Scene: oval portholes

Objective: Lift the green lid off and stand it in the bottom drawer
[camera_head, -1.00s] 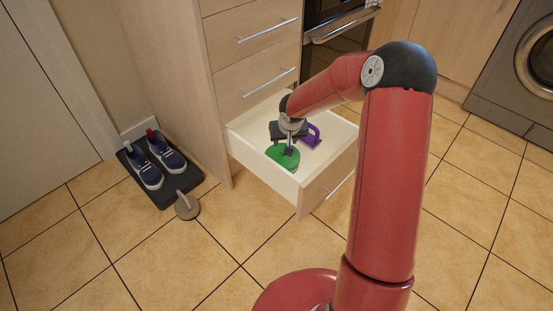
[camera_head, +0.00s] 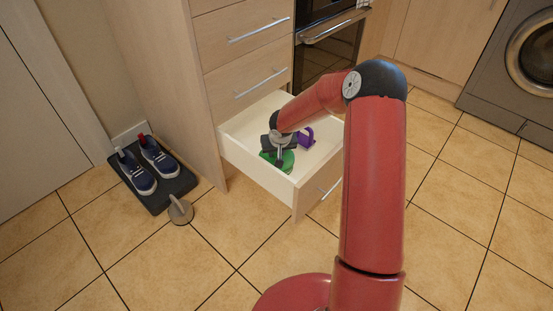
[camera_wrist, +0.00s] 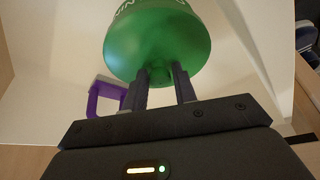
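The green lid (camera_head: 285,164), round with white lettering, is inside the open bottom drawer (camera_head: 305,185), near its front left. My gripper (camera_head: 281,150) is down in the drawer over the lid and hides part of it. In the wrist view the lid (camera_wrist: 158,42) is just beyond my fingertips (camera_wrist: 162,80). The two fingers stand a little apart at the lid's near side and look closed on its grip. I cannot tell whether the lid touches the drawer floor.
A purple handled object (camera_head: 306,138) lies in the drawer behind the lid, also in the wrist view (camera_wrist: 104,96). Closed drawers (camera_head: 245,60) rise above. Blue shoes (camera_head: 137,172) sit on a dark mat (camera_head: 180,184). A grey disc with a handle (camera_head: 181,212) is on the floor beside it.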

